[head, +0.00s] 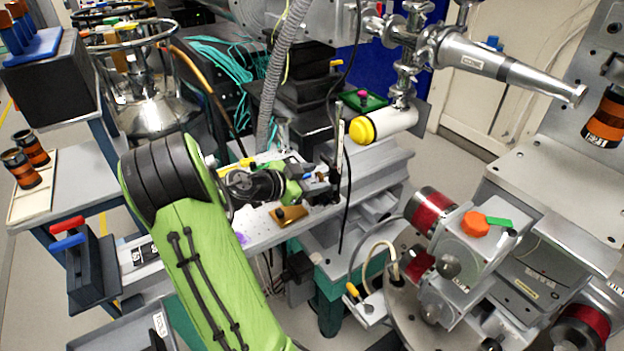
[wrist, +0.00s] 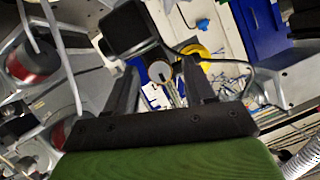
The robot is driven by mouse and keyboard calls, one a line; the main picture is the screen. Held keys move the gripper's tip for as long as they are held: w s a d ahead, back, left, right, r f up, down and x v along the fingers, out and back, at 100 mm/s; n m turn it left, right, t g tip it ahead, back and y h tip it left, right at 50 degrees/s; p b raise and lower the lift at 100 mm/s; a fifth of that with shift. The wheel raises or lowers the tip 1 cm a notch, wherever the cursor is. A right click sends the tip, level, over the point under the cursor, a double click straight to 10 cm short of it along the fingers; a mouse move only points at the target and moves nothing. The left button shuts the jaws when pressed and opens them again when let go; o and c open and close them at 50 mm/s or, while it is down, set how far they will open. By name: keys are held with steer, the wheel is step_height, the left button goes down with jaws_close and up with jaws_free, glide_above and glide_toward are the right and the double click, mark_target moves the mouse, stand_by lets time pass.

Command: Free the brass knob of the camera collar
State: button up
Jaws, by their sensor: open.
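My gripper (head: 324,188) is at the bench edge in the head view, beside a thin upright metal post (head: 340,135). In the wrist view my gripper (wrist: 160,68) is open, its two dark fingers apart. A small round pale knob face (wrist: 160,73) shows between the fingertips, likely the collar knob; its brass colour is not clear. I cannot tell whether a finger touches it. A black boxy body (wrist: 136,27), perhaps the camera, is just beyond the left finger. The collar is not clearly seen, and my gripper hides this spot in the head view.
A white cylinder with a yellow cap (head: 362,130) is just right of the post. A brass-coloured plate (head: 288,215) lies on the bench (head: 262,238). A grey hose (head: 283,70) and a black cable (head: 347,215) hang close by. Red-banded machinery (head: 432,208) stands at right.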

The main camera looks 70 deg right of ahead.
jaws_close()
steer(key=shift+r, duration=0.1)
stand_by(0.3)
steer(key=n+p, duration=0.1)
steer(key=n+g+y+p, duration=0.1)
steer(key=n+p, duration=0.1)
steer(key=shift+w+d+r+g+y, duration=0.1)
steer(key=shift+w+g+y, duration=0.1)
steer(key=shift+g+y, duration=0.1)
steer(key=shift+w+d+n+g+y+p, duration=0.1)
steer(key=shift+n+g+y+p, duration=0.5)
steer(key=shift+n+p, duration=0.75)
steer(key=shift+f, duration=0.2)
jaws_free()
